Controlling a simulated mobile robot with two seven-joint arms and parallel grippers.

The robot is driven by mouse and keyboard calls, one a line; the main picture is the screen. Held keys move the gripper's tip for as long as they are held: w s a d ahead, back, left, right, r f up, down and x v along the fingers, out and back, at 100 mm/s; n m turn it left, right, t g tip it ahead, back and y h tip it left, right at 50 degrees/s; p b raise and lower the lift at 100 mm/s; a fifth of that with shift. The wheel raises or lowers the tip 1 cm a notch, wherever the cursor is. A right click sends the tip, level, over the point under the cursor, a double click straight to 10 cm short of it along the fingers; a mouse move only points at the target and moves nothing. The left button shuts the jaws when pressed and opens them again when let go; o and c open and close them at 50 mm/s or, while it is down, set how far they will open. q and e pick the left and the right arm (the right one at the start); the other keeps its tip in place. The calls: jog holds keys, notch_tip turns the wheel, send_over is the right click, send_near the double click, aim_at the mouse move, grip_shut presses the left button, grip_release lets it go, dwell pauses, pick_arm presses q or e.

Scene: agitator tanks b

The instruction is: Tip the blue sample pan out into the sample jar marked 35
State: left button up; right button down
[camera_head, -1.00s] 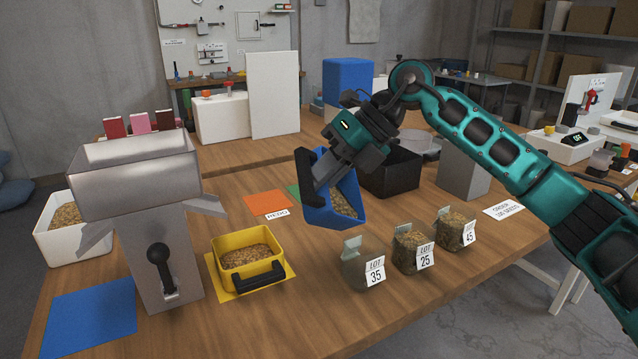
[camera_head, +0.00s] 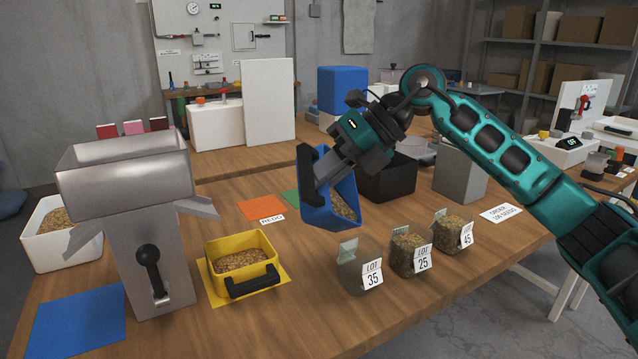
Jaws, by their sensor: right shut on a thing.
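The blue sample pan (camera_head: 322,214) hangs in the air, tilted steeply on its side, with tan grain inside it. My right gripper (camera_head: 318,170) is shut on the pan's black handle. The sample jar marked 35 (camera_head: 352,270) stands upright on the table, below and a little right of the pan. It is clear glass with a tag reading LOT 35 and looks mostly empty, as far as I can tell. The pan is apart from the jar. My left gripper is not in view.
Jars marked 25 (camera_head: 408,255) and 45 (camera_head: 453,235), holding grain, stand right of jar 35. A yellow pan (camera_head: 238,284) of grain sits left on a yellow mat. A metal divider (camera_head: 130,200) with a lever stands at left. A black bin (camera_head: 390,182) is behind the blue pan.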

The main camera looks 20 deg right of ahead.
dwell(0.4)
jog(key=shift+s+d+t+y+b, duration=0.2)
jog(key=shift+t+y+b, duration=0.1)
jog(key=shift+b, duration=0.65)
jog(key=shift+s+d+r+b, duration=0.1)
jog(key=shift+s+d+b, duration=0.05)
jog(key=shift+b, duration=0.25)
jog(key=shift+s+d+t+y+b, duration=0.35)
jog(key=shift+y+b, duration=0.25)
jog(key=shift+b, duration=0.75)
